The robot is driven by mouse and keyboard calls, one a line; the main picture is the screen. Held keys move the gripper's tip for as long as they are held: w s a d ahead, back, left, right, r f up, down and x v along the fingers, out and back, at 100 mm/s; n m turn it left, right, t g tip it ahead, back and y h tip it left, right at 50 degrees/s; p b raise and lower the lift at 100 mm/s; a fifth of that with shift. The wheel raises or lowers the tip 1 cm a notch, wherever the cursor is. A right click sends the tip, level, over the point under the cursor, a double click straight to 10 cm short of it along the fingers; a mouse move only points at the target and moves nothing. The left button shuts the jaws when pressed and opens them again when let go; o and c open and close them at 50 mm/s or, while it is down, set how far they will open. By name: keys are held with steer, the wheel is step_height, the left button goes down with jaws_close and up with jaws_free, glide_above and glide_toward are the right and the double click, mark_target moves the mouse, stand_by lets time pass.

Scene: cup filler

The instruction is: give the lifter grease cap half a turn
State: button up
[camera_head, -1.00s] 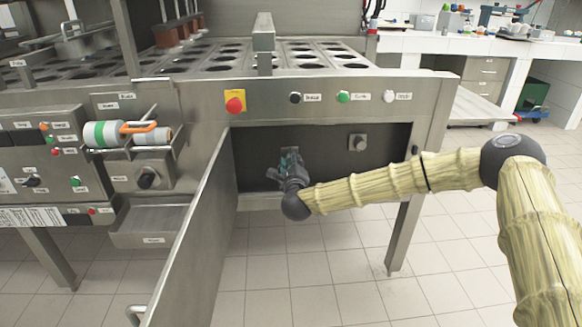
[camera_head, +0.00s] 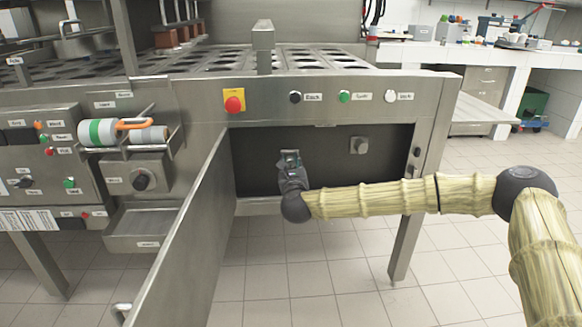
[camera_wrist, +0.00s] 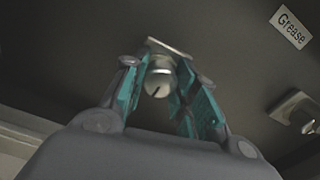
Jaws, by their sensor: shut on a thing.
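The grease cap (camera_wrist: 158,80) is a round metal knob with a dark line on its face, on a square metal base in the wrist view. My gripper (camera_wrist: 160,67) has its teal-padded fingers on either side of the cap and is shut on it. In the head view my gripper (camera_head: 290,158) reaches into the left part of the open dark compartment and hides the cap. A label reading "Grease" (camera_wrist: 291,27) is at the upper right of the wrist view.
A second metal knob (camera_head: 359,146) sits to the right on the compartment's back panel. The open metal door (camera_head: 190,235) stands just left of my gripper. A red emergency button (camera_head: 234,104) and smaller buttons line the panel above. The tiled floor in front is clear.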

steer(key=shift+f, duration=0.1)
stand_by(0.3)
steer(key=o, duration=1)
steer(key=shift+s, duration=0.1)
steer(key=s, duration=1.2)
steer(key=shift+d, duration=0.2)
